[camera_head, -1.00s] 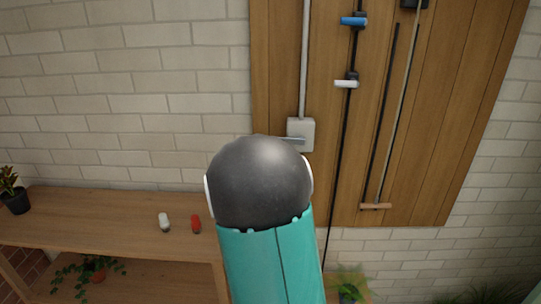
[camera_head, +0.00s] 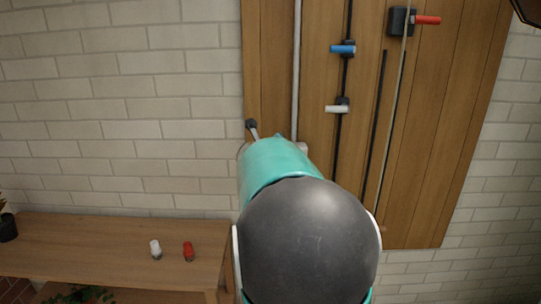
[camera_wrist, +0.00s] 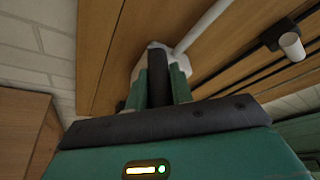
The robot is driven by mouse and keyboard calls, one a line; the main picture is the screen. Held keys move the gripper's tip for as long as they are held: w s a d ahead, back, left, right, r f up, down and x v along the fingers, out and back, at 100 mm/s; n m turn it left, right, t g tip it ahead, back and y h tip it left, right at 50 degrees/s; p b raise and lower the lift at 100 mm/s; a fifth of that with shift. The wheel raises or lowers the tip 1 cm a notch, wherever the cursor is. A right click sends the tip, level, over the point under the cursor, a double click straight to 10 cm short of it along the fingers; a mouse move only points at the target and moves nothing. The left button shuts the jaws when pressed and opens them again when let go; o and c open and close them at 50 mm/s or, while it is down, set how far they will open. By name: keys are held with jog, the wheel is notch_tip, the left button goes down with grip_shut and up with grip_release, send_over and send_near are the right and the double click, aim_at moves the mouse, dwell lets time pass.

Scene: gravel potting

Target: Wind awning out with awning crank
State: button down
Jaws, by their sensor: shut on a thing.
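The awning crank's pale gearbox (camera_wrist: 150,57) sits on the wooden board at the foot of a pale tube (camera_wrist: 205,25). My gripper (camera_wrist: 159,88) is shut on a dark upright grip (camera_wrist: 158,70), which appears to be the crank's handle, close in front of the gearbox. In the head view my arm hides the gripper and most of the gearbox. A short grey bar with a dark knob (camera_head: 251,124) shows just above and left of my arm, at the board's left edge. The tube (camera_head: 297,70) also shows there, running upward.
On the board (camera_head: 425,160) are a blue handle (camera_head: 343,49), a white handle (camera_head: 337,109), a red handle (camera_head: 427,20) and two long thin rods. A wooden table (camera_head: 110,235) at lower left bears a white item (camera_head: 155,249) and a red item (camera_head: 188,251).

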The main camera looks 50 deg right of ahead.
jog(key=shift+m+t+y, duration=0.3)
jog(key=shift+m, duration=0.4)
jog(key=shift+s+d+r, duration=0.25)
jog(key=shift+s+d, duration=0.4)
jog(key=shift+s, duration=0.05)
jog(key=shift+s+d+r, duration=0.25)
jog(key=shift+s+d, duration=0.35)
jog(key=shift+s, duration=0.15)
jog(key=shift+s+d+r, duration=0.25)
jog(key=shift+s+d, duration=0.4)
jog(key=shift+s, duration=0.05)
jog(key=c, duration=1.2)
grip_release()
jog(key=shift+s, duration=0.1)
jog(key=shift+c, duration=0.2)
jog(key=v, duration=1.3)
jog(key=shift+a+r, duration=0.2)
jog(key=shift+a, duration=0.15)
